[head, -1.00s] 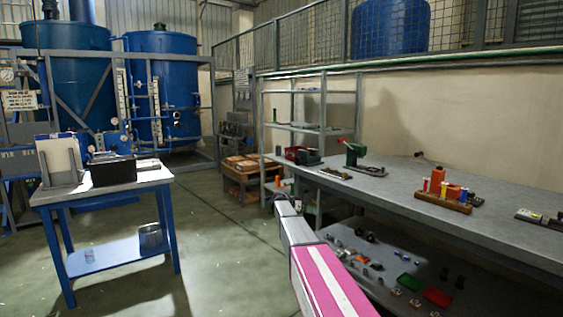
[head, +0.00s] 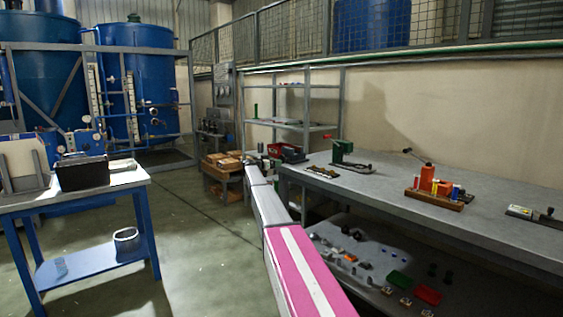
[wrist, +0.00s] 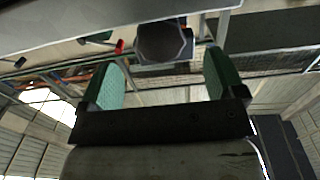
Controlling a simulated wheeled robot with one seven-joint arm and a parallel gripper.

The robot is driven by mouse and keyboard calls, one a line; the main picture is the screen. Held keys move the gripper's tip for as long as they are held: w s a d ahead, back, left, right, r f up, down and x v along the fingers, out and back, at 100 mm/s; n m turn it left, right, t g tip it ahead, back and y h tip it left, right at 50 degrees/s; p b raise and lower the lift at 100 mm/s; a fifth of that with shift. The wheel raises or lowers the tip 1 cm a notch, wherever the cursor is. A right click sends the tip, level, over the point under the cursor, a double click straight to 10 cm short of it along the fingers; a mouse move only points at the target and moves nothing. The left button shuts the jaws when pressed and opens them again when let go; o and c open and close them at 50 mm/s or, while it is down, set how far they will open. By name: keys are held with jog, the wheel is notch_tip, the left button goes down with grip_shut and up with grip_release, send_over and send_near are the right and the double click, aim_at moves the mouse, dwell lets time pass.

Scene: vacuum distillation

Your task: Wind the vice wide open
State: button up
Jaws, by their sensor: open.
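A green device with a grey lower part (head: 342,152) stands on the long grey bench. A low grey, vice-like block (head: 535,217) lies near the right edge of the bench. I cannot tell for certain which of them is the vice, nor how far its jaws are apart. My gripper shows in the wrist view (wrist: 164,80) with its two green pads wide apart and nothing held. A dark angular shape (wrist: 165,42) shows beyond the pads; I cannot tell what it is. In the head view my arm reaches forward, left of the bench, and its far end is too small to read.
The long grey bench (head: 400,228) runs along the right. On it are a wooden rack (head: 435,200) with coloured items and a red bin (head: 287,152). A blue-legged table (head: 110,192) with a black box (head: 82,172) stands left. The floor between is clear.

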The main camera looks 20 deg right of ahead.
jog(key=x, duration=0.6)
jog(key=shift+d, duration=0.3)
jog(key=c, duration=0.9)
